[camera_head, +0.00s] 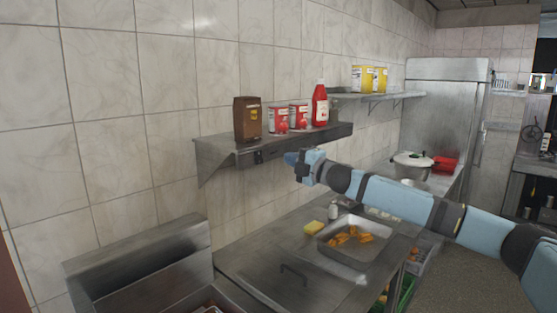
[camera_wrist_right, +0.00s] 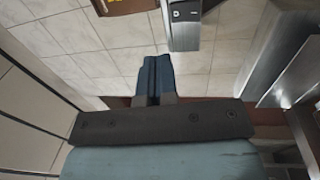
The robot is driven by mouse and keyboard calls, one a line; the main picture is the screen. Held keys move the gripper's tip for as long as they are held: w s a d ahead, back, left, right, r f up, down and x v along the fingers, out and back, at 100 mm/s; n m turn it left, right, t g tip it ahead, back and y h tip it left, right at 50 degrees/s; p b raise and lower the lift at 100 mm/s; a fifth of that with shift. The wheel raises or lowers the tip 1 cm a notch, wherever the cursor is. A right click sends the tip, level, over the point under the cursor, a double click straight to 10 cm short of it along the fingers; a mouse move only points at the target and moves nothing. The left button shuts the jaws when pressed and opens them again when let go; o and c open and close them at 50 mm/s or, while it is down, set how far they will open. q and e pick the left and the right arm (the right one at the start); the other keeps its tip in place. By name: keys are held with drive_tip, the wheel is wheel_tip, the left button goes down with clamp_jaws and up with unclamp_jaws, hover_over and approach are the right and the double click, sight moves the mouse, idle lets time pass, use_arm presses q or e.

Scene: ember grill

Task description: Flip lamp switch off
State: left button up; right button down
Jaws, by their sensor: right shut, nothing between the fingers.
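The lamp switch (camera_head: 258,157) is a small black box on the front edge of the wall shelf. In the right wrist view a dark panel with small white marks (camera_wrist_right: 184,12), seemingly the switch, shows at the top edge, partly cut off. My right gripper (camera_head: 289,158) is just right of the switch in the head view, its fingers pointing left toward it. In the wrist view the right gripper (camera_wrist_right: 154,68) is shut and empty, its tips just below the metal piece with the panel. I see a gap to the switch. My left gripper is out of view.
The steel shelf (camera_head: 222,158) holds a brown container (camera_head: 247,118), red cans and a red bottle (camera_head: 320,104). Below are a steel counter (camera_head: 262,262), a tray with orange food (camera_head: 338,252) and a yellow sponge (camera_head: 314,228). A pot (camera_head: 411,166) stands farther back.

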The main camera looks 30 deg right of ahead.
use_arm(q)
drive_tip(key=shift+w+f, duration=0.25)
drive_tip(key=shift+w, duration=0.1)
use_arm(e)
drive_tip(key=v, duration=0.3)
drive_tip(key=shift+s+d+r, duration=0.1)
drive_tip(key=shift+s+r, duration=0.05)
drive_tip(key=shift+r, duration=0.15)
